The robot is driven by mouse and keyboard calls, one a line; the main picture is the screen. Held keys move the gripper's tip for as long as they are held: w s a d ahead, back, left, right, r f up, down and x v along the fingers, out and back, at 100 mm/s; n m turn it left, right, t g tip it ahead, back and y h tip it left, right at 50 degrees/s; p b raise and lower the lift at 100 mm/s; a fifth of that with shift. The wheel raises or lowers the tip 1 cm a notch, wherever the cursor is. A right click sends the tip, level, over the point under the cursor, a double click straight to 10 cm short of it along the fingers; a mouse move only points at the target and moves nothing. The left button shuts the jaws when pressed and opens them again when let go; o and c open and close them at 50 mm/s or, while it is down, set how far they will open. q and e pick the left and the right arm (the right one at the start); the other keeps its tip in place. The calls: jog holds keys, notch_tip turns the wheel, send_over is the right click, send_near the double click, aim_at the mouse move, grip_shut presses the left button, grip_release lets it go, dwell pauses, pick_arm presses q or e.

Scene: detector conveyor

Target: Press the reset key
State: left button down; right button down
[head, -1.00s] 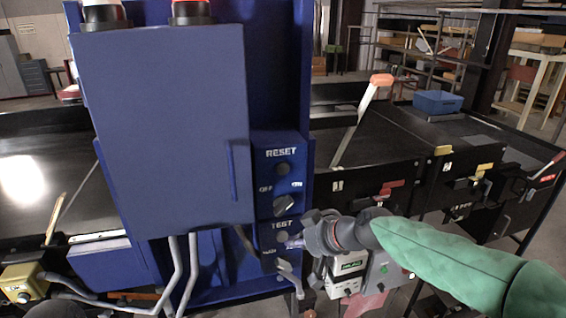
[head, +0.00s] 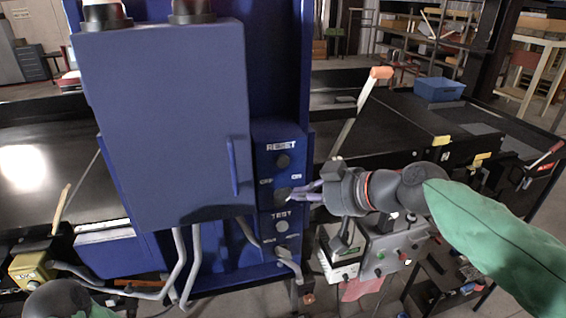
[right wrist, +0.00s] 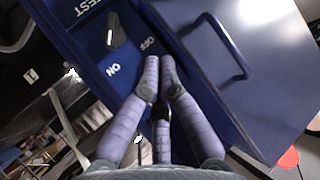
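The reset key (head: 283,161) is a dark round button under the RESET label on the blue control panel (head: 262,138). Below it are a selector knob (head: 282,195) with OFF and ON labels, then the test key (head: 282,226). My right gripper (head: 299,192) comes in from the right, its fingertips at the knob's right edge, lower than the reset key; contact cannot be told. In the right wrist view its purple fingers (right wrist: 159,66) converge with tips together and nothing held. The knob (right wrist: 116,32) shows beyond them; the reset key is not clearly visible there. My left gripper is out of view.
A large blue cabinet (head: 165,120) with a protruding handle (head: 233,166) stands just left of the panel. Grey conduits (head: 180,270) run below it. Black conveyors lie on both sides. A grey box with coloured buttons (head: 385,252) sits beneath my right arm.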

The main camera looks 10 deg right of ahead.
jog(key=p, duration=0.2)
send_near(279, 168)
jog(key=w+a+f, duration=0.1)
jog(key=a+f, duration=0.2)
jog(key=a, duration=0.1)
jog(key=shift+w+d, duration=0.1)
jog(key=shift+w, duration=0.8)
jog(key=shift+w+b, duration=0.15)
jog(key=shift+b, duration=0.2)
jog(key=shift+w, duration=0.3)
jog(key=shift+w, duration=0.4)
dwell(1.3)
jog(key=shift+s+b, duration=0.75)
jog(key=shift+s, duration=0.15)
